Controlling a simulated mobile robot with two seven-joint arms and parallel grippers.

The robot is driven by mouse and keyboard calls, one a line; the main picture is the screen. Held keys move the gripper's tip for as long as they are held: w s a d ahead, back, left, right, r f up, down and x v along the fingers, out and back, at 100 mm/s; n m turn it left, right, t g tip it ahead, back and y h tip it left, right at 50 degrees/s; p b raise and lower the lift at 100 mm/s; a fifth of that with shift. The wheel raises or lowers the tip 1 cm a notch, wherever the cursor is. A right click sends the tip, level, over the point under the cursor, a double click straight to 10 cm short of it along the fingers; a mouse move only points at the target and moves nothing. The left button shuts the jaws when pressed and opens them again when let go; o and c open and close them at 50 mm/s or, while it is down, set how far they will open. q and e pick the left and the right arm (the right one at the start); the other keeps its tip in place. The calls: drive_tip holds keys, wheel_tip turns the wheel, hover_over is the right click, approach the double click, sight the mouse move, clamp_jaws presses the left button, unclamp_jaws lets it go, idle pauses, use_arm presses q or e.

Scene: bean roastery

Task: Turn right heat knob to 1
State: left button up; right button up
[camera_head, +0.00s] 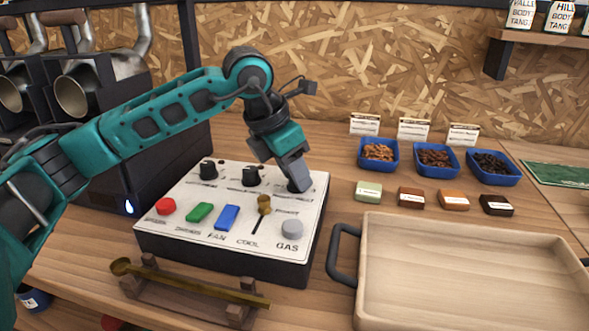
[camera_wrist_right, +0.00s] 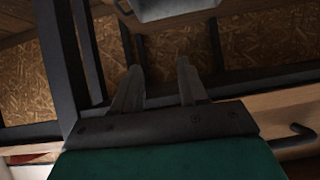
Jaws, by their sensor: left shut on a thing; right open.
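The white control panel (camera_head: 180,196) sits on the wooden counter with a row of black knobs along its back. The left knob (camera_head: 208,170) and the middle knob (camera_head: 250,177) are in plain view. My left gripper (camera_head: 298,184) is at the right end of this row, pointing down, shut on the right heat knob. Its fingers hide that knob, so its pointer and the number it faces cannot be read. My right gripper (camera_wrist_right: 157,88) shows in the right wrist view, with its two fingers apart and nothing between them.
The panel front has a red button (camera_head: 165,206), green and blue switches, a brass lever (camera_head: 264,205) and a grey GAS button (camera_head: 292,228). A brass scoop (camera_head: 190,284) lies in front. A wooden tray (camera_head: 460,225) stands right; blue bean bowls (camera_head: 378,167) sit behind.

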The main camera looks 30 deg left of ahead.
use_arm(q)
drive_tip(key=shift+w+a+r+m+h+p, duration=0.15)
drive_tip(key=shift+m+h+p, duration=0.2)
drive_tip(key=shift+m, duration=0.55)
drive_tip(key=m+g, duration=0.1)
drive_tip(key=m, duration=0.1)
drive_tip(key=shift+m+h+p, duration=0.3)
drive_tip(key=shift+h+p, duration=0.05)
drive_tip(key=shift+p, duration=0.05)
drive_tip(key=shift+m+g+h+p, duration=0.3)
drive_tip(key=shift+m+g+p, duration=0.25)
drive_tip(key=shift+m, duration=0.85)
drive_tip(key=o, duration=1)
drive_tip(key=p+v, duration=0.2)
drive_tip(key=v, duration=1)
drive_tip(key=shift+a+r, duration=0.15)
drive_tip(key=shift+r, duration=0.2)
